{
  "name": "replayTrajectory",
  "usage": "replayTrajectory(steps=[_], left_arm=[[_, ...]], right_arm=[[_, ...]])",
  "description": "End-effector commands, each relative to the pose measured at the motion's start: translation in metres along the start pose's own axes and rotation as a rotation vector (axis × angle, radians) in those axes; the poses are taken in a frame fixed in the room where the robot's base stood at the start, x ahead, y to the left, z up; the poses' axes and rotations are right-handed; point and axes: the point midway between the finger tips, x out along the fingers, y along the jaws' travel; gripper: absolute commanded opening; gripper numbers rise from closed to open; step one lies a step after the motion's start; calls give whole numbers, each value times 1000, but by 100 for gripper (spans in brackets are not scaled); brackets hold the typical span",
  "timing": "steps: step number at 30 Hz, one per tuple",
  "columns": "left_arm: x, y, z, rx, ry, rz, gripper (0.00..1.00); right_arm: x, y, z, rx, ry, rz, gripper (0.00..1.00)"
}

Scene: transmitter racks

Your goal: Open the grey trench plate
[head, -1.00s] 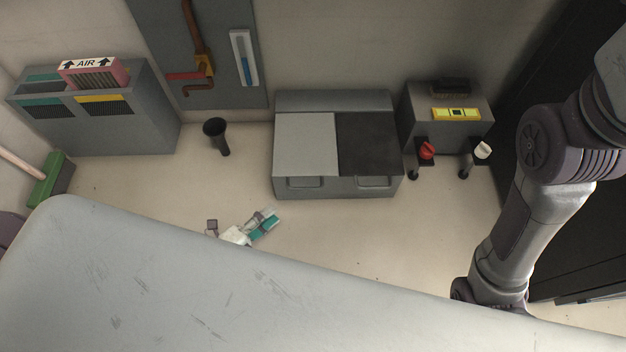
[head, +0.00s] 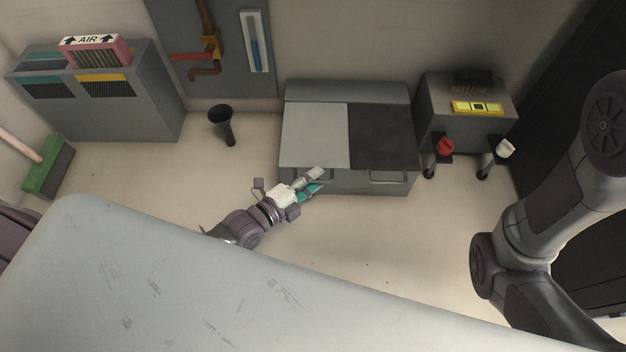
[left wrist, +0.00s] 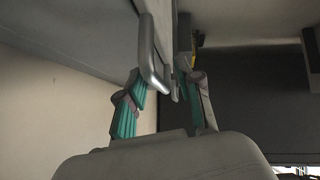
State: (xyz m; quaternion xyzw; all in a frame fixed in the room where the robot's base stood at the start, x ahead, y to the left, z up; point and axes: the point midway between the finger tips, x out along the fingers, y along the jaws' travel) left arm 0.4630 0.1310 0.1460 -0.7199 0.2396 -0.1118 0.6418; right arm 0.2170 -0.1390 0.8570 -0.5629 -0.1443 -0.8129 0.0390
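The grey trench plate (head: 314,134) is the light left-hand plate on a low grey box, lying flat beside a dark plate (head: 382,137). My left gripper (head: 317,180) is at the box's front left, where it hides the grey plate's front handle in the head view. In the left wrist view a pale handle bar (left wrist: 154,58) stands just ahead of and partly between the fingertips. The teal-sided fingers are apart, so the left gripper (left wrist: 163,80) is open. I cannot tell whether they touch the handle. My right gripper is out of view.
The dark plate's handle (head: 388,177) is at the box's front right. A grey unit with a red knob (head: 444,147) and a white knob (head: 505,149) stands to the right. A black funnel-shaped stand (head: 222,125) is on the floor to the left, with free floor around it.

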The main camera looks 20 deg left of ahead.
Motion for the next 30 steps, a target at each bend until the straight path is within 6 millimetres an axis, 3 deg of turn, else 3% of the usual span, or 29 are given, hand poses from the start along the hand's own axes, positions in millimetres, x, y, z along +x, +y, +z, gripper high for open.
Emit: replayTrajectory(steps=[2,6,9,23,30], left_arm=[[0,0,0,0,0,0,35],[0,0,0,0,0,0,12],[0,0,0,0,0,0,0],[-1,-2,0,-2,0,3,0],[-2,-18,-5,-31,0,33,0]], right_arm=[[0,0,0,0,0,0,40],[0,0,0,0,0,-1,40],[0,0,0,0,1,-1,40],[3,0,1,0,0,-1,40],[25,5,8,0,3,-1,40]])
